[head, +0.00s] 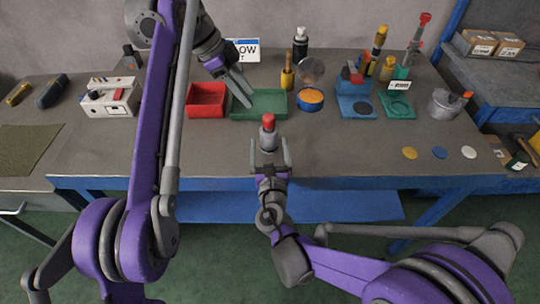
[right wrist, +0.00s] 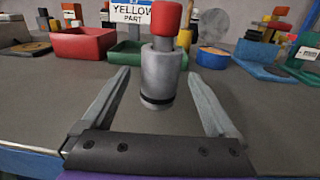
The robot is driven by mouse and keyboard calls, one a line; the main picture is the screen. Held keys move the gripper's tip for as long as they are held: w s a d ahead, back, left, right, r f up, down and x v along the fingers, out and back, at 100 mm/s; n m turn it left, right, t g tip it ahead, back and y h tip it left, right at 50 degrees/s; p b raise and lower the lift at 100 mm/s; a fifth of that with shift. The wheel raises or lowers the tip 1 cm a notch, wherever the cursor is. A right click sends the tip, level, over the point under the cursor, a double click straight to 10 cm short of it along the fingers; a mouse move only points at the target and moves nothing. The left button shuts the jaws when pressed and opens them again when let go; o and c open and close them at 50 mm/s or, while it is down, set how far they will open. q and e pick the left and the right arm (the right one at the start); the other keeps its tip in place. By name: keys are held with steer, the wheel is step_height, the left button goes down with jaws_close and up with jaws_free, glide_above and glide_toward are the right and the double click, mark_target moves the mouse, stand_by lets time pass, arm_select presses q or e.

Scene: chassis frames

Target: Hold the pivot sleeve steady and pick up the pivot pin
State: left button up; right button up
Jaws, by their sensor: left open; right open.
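The pivot sleeve (head: 268,142) is a grey upright cylinder near the table's front edge; in the right wrist view it (right wrist: 161,77) shows a black band near its base. The pivot pin, with a red head (head: 268,118) and a short grey shaft, stands upright in the sleeve's top; its head (right wrist: 167,17) also shows in the right wrist view. My right gripper (head: 269,144) is open, one finger on each side of the sleeve, with visible gaps. My left gripper (head: 250,97) is open and empty above the green tray, behind and left of the pin.
A red bin (head: 206,112) and the green tray (head: 272,117) lie behind the sleeve. An orange-filled blue dish (head: 311,106), blue fixture (head: 357,116) and metal pot (head: 445,112) stand to the right. Coloured discs (head: 440,153) lie at front right. The table around the sleeve is clear.

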mark_target(268, 129)
steer(key=w, duration=0.6)
steer(key=shift+w+a, duration=0.15)
steer(key=shift+w, duration=0.2)
